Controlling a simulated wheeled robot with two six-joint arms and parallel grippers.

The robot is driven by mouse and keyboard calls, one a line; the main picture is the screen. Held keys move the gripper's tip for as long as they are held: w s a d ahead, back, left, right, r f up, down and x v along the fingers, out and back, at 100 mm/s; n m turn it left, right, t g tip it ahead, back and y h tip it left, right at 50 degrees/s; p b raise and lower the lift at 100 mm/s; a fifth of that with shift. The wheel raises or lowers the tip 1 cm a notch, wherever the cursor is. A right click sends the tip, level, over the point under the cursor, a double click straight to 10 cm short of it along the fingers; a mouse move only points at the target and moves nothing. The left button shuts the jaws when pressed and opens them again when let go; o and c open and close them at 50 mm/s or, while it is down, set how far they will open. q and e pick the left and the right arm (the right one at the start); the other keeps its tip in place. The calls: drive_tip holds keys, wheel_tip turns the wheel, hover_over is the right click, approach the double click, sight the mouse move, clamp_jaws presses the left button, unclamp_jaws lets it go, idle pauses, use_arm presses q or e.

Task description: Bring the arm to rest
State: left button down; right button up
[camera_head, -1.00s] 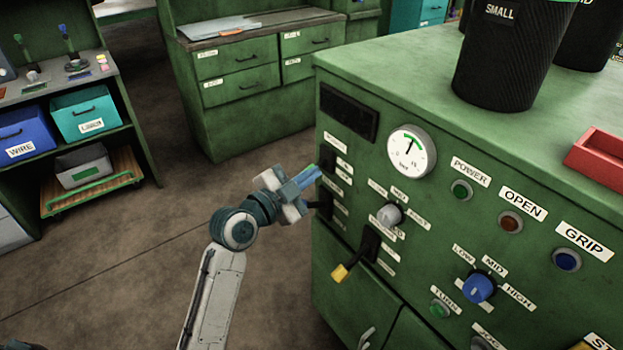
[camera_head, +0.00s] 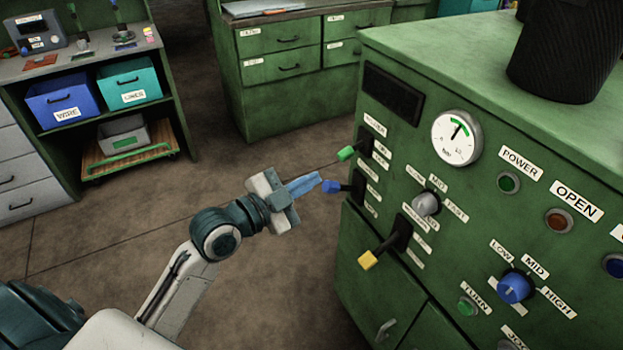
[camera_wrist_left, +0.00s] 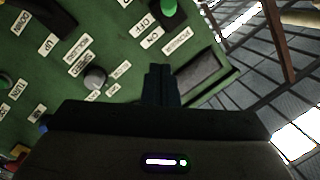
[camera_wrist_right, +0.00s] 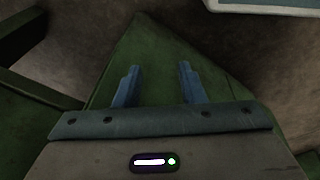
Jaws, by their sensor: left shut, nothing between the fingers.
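My left gripper (camera_head: 308,184) is shut and empty in the head view, its blue fingers pointing right, just left of the blue lever knob (camera_head: 331,187) on the green machine (camera_head: 450,250). I cannot tell whether the fingertips touch the knob. The left wrist view shows the shut fingers (camera_wrist_left: 160,82) in front of the labelled panel. My right gripper (camera_wrist_right: 155,85) shows only in its own wrist view, its two blue fingers wide apart with nothing between them, above a green surface.
The machine's green-tipped lever (camera_head: 347,153) and yellow-tipped lever (camera_head: 368,260) stick out near my left gripper. A gauge (camera_head: 457,137) and several knobs sit farther right. A shelf with a blue bin (camera_head: 65,98) stands at left. The floor (camera_head: 110,230) between is clear.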

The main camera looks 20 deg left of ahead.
use_arm(q)
drive_tip(key=shift+f, duration=0.1)
idle(0.3)
